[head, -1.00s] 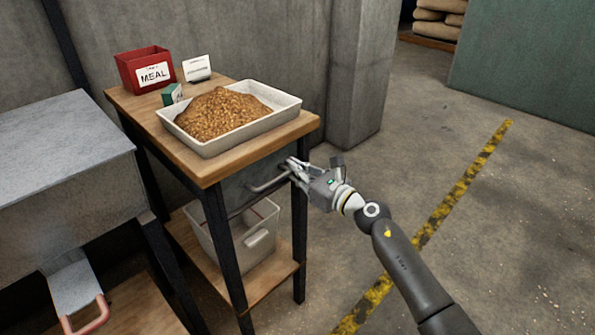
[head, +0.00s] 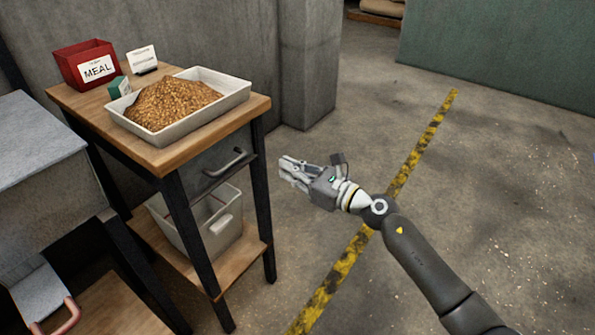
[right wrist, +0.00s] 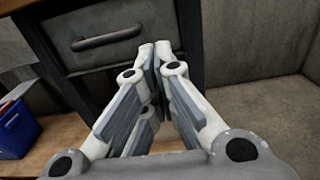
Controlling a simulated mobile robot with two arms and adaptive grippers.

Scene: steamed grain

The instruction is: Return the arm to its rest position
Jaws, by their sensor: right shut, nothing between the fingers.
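My right arm (head: 420,262) reaches in from the lower right of the head view. Its gripper (head: 284,171) is shut and empty, in the air to the right of the wooden-topped table. A drawer (head: 205,178) with a dark bar handle (head: 226,163) sits under the table top, to the left of the gripper and apart from it. In the right wrist view the fingertips (right wrist: 155,48) are together in front of the drawer, with the handle (right wrist: 107,38) to their upper left. My left gripper is not in view.
The table (head: 175,160) holds a white tray (head: 190,125) of heaped grain, a red MEAL bin (head: 80,73) and a small card (head: 143,58). A white bin (head: 222,225) stands on the lower shelf. Open floor with a yellow stripe (head: 345,262) lies right.

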